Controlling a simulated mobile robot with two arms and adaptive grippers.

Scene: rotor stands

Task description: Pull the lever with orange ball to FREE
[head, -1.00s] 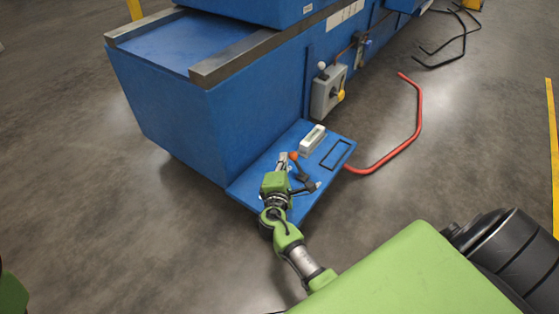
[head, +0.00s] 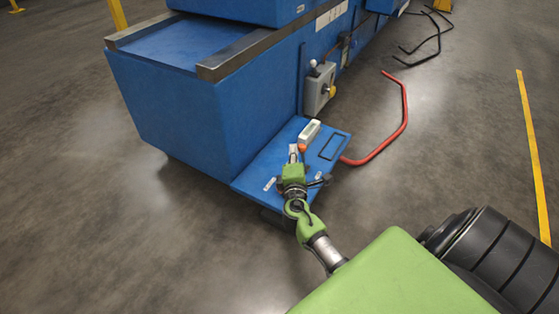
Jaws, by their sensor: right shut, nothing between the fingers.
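The orange ball (head: 302,148) of the lever shows just right of my right gripper's fingertips, over the blue shelf (head: 255,178). The lever's rod and base are mostly hidden behind the gripper, so its setting cannot be read. My right gripper (head: 293,152) is shut, with its tips very close to the ball. I cannot tell whether they touch it. A small white label (head: 270,184) lies on the shelf left of the gripper; its text is too small to read. My left gripper is not in view.
A white block-shaped fitting (head: 310,131) and a black rectangular outline (head: 332,147) are on the shelf. A grey box (head: 317,92) with a white-ball lever (head: 313,64) is on the blue machine (head: 170,110). A red bent bar (head: 402,115) lies to the right.

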